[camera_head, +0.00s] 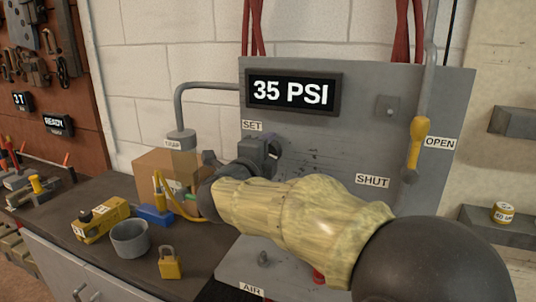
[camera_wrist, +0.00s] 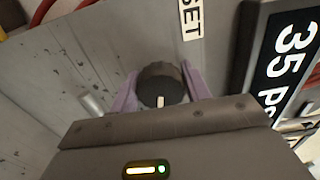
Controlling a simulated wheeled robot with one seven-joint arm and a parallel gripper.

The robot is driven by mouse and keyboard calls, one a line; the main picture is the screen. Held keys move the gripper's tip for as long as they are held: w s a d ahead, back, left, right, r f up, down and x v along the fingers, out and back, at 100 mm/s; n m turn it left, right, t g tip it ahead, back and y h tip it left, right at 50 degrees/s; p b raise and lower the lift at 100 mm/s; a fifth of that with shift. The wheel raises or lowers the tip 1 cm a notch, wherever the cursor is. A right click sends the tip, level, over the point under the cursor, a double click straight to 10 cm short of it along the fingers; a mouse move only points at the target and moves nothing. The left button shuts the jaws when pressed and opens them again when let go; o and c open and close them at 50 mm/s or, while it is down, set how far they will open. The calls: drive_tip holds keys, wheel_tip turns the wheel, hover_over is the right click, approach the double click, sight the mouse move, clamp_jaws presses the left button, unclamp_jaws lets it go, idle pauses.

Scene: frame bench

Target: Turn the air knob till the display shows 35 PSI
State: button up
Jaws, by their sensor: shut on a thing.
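The display (camera_head: 292,92) on the grey panel reads 35 PSI; it also shows sideways in the wrist view (camera_wrist: 287,62). A dark round knob (camera_wrist: 160,82) with a pale pointer mark sits on the panel below the SET label (camera_head: 252,126). My gripper (camera_wrist: 161,93) is shut on this knob, with one purple-grey finger on each side. In the head view my gripper (camera_head: 262,150) is against the panel under the SET label and mostly hides the knob. An AIR label (camera_head: 251,290) is low on the panel.
A yellow-handled lever (camera_head: 416,145) stands upright near the OPEN label, with SHUT (camera_head: 373,181) lower left. The bench left of the panel holds a cardboard box (camera_head: 150,165), a grey cup (camera_head: 130,239), a yellow padlock (camera_head: 169,263) and a yellow tool (camera_head: 98,219).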

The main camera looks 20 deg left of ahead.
drive_tip(key=shift+f, duration=0.15)
drive_tip(key=o, duration=1)
drive_tip(key=shift+c, duration=0.2)
drive_tip(key=s+a+b, duration=0.1)
drive_tip(key=s, duration=1.6)
drive_tip(key=shift+s+a, duration=0.15)
drive_tip(key=shift+s, duration=0.05)
drive_tip(key=shift+w, duration=0.15)
